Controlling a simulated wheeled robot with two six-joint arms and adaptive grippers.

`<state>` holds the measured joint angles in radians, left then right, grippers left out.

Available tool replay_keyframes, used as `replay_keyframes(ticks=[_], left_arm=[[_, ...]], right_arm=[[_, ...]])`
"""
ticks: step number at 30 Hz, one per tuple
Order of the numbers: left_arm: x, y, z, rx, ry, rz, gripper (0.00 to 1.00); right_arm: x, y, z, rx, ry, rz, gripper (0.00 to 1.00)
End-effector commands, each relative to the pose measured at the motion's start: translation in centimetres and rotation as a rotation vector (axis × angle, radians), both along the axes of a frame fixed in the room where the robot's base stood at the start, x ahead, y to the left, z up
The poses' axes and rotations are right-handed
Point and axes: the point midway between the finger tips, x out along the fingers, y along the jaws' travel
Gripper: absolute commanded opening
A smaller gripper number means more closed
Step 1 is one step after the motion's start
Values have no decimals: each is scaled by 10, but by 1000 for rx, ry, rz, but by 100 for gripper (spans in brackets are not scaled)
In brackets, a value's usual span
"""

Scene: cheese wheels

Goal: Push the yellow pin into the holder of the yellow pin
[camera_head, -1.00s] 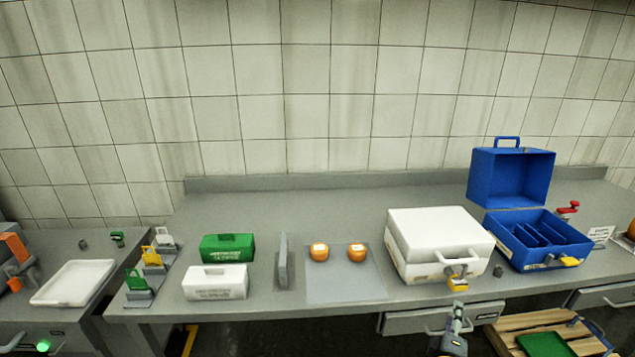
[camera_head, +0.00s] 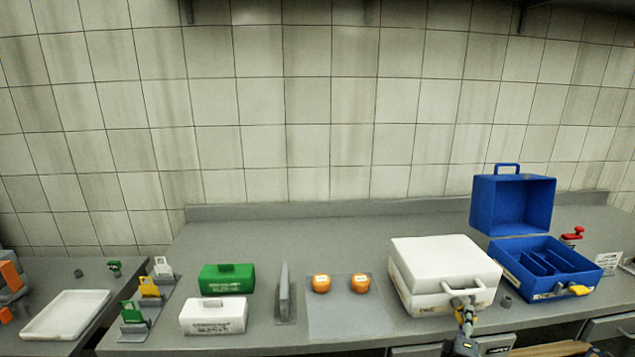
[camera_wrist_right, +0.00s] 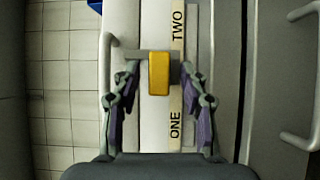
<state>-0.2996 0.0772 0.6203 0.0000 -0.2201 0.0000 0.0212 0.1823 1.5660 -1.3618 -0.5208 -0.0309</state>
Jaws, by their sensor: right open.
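The yellow pin (camera_wrist_right: 159,74) shows as a yellow block on the front of the white case (camera_head: 440,262), in the right wrist view. A grey bracket (camera_wrist_right: 174,57), which seems to be its holder, sits right behind it; I cannot tell how deep the pin is in it. My right gripper (camera_head: 464,304) is at the case's front, below its handle, and hides the pin in the head view. In the right wrist view the right gripper (camera_wrist_right: 159,84) is open, with one finger on each side of the pin. My left gripper is not in view.
An open blue case (camera_head: 535,268) with a yellow piece on its front stands to the right. Two orange wheels (camera_head: 321,283) lie on a grey mat (camera_head: 340,318) to the left. Further left are white and green boxes (camera_head: 213,316) and small stands (camera_head: 133,325).

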Motion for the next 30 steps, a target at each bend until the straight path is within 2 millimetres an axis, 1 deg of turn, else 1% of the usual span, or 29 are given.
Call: replay_keyframes(ticks=[21, 30], left_arm=[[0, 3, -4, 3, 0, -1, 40], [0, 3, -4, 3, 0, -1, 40]], right_arm=[[2, -1, 0, 0, 0, 0, 43], [2, -1, 0, 0, 0, 0, 3]])
